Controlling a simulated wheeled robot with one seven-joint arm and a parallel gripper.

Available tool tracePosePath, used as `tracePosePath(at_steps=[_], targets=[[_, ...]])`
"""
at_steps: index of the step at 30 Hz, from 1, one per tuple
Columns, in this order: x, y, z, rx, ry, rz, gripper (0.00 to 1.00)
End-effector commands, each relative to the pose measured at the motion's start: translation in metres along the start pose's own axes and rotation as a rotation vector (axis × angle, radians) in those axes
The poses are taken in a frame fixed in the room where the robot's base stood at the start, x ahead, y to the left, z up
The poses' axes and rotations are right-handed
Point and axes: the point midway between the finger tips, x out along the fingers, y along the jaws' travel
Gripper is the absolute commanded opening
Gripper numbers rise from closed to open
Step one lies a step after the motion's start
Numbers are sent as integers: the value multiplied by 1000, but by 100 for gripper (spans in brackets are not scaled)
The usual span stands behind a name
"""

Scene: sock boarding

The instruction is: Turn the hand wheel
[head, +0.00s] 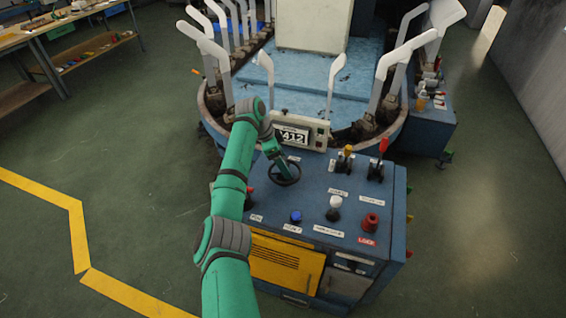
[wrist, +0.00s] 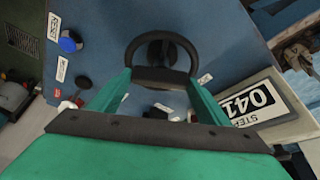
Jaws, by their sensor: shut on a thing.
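The hand wheel (head: 291,182) is a small dark wheel on the sloping top of the blue control console. In the wrist view the hand wheel (wrist: 187,47) shows as a black ring with a dark hub, ahead of my gripper. My green gripper (wrist: 158,78) is shut on the wheel, its two fingers at either side of the near part of the rim. In the head view my gripper (head: 277,158) reaches the wheel from above and hides part of its far side.
A blue button (head: 296,216), a white knob (head: 335,203), a red knob (head: 370,222), a yellow lever (head: 347,152) and a red lever (head: 382,150) share the console (head: 318,185). A counter display (head: 291,135) stands behind the wheel. Upright white sock forms ring the machine beyond.

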Motion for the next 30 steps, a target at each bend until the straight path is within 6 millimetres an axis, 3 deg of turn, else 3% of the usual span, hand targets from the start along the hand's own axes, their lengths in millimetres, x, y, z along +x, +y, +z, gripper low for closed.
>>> tracePosePath(at_steps=[13, 14, 16, 25, 30], targets=[[-1, 0, 2, 8, -2, 3, 48], [-1, 0, 2, 8, -2, 3, 73], [-1, 0, 2, 8, -2, 3, 89], [-1, 0, 1, 8, -1, 3, 89], [-14, -1, 0, 9, 0, 0, 89]])
